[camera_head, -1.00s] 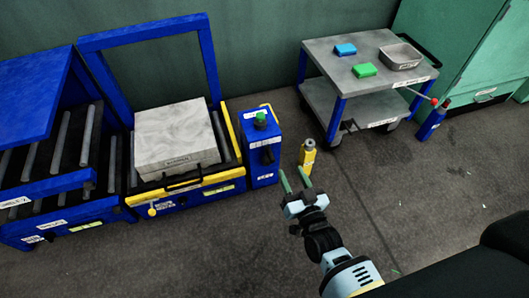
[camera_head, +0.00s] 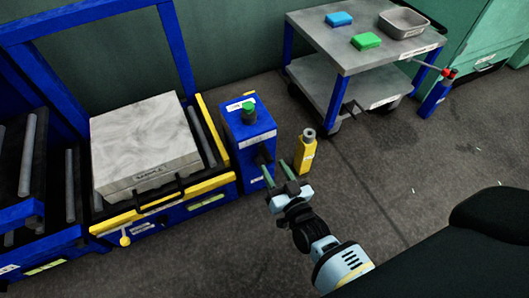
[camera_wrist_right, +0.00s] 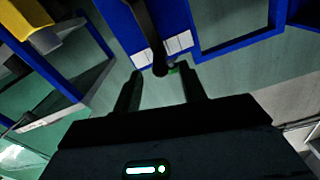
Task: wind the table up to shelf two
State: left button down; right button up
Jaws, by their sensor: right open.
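A grey slab (camera_head: 145,140) with a black front handle lies on the yellow-edged roller table (camera_head: 205,185) at the left. My left gripper is not in view.
A yellow bottle-like object (camera_head: 305,152) stands on the floor just right of the blue box. A grey cart (camera_head: 355,42) holds a blue block, a green block and a metal tray. A blue roller rack (camera_head: 30,215) stands at far left. Floor at right is open.

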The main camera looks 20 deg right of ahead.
aim_at(265, 153)
jog(key=w+b, duration=0.2)
jog(key=w, duration=0.3)
jog(key=shift+a+f, duration=0.1)
jog(key=shift+f, duration=0.05)
jog(key=shift+w, duration=0.8)
jog(key=shift+c, duration=0.2)
jog(key=c, duration=0.7)
grip_shut()
